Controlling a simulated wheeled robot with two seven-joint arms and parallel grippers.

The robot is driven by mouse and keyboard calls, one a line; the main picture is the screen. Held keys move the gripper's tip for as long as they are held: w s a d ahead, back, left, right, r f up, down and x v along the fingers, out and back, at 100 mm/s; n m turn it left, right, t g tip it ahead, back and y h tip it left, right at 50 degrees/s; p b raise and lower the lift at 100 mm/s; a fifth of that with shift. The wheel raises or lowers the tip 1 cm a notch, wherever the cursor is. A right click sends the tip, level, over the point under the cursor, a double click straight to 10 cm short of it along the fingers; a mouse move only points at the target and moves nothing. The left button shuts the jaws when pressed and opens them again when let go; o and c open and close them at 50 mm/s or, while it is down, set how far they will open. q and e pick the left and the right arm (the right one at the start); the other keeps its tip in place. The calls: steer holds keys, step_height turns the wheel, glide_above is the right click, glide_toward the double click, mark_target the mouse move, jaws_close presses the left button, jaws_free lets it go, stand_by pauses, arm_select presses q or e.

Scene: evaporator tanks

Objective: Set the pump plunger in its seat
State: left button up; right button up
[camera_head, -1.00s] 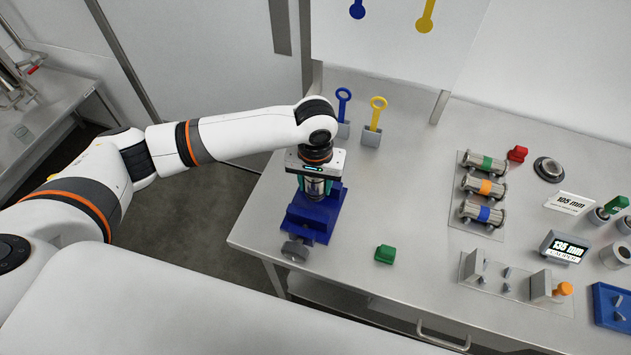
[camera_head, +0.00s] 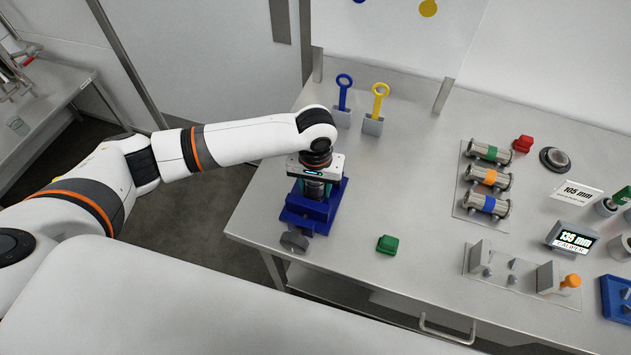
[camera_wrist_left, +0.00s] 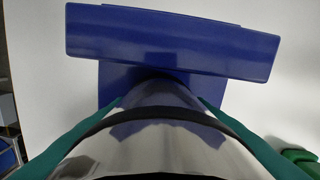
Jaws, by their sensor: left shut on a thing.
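My left gripper (camera_head: 316,190) points down over the blue vise-like block (camera_head: 303,213) near the bench's left edge. It is shut on a shiny metal cylinder, seemingly the pump plunger (camera_wrist_left: 160,150), between teal fingers. A dark band runs around the cylinder. In the left wrist view its far end meets the blue block (camera_wrist_left: 170,45); I cannot tell whether it is fully down in the seat. In the head view the hand mostly hides it. My right gripper is not in view.
A green block (camera_head: 387,244) lies right of the vise. Blue (camera_head: 343,98) and yellow (camera_head: 379,102) ring-handled tools stand behind in grey holders. Several banded metal cylinders (camera_head: 489,178) lie on a plate at right. A grey bracket fixture (camera_head: 515,271) stands at front right. The bench between is clear.

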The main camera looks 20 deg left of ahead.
arm_select(q)
steer(key=o, duration=1.4)
step_height(320, 180, up, 12)
steer(key=shift+r+b, duration=0.1)
steer(key=shift+b, duration=1)
steer(key=shift+s, duration=0.1)
